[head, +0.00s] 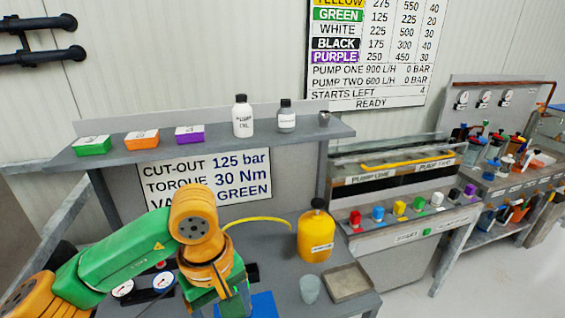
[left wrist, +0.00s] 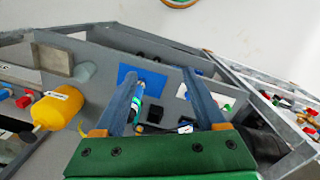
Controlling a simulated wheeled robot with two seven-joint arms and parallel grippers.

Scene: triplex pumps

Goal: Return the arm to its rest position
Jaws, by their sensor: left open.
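My left arm (head: 125,262), green and orange, comes in from the left and bends down over the workbench. My left gripper (left wrist: 165,78) is open in the left wrist view, its two blue-grey fingers apart with the bench behind them. Nothing is clearly held between them. In the head view its fingers are mostly hidden by the orange wrist (head: 205,245). A blue mat (head: 262,305) lies beside the wrist. A small teal and white item (left wrist: 138,108) shows close to the left finger; I cannot tell whether it touches. My right gripper is not in view.
A yellow bottle (head: 315,238), a grey cup (head: 310,289) and a shallow tray (head: 348,283) stand right of the wrist. Gauges (head: 163,281) lie left of it. A shelf (head: 215,142) with boxes and bottles runs above. Coloured buttons (head: 399,208) line the pump panel.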

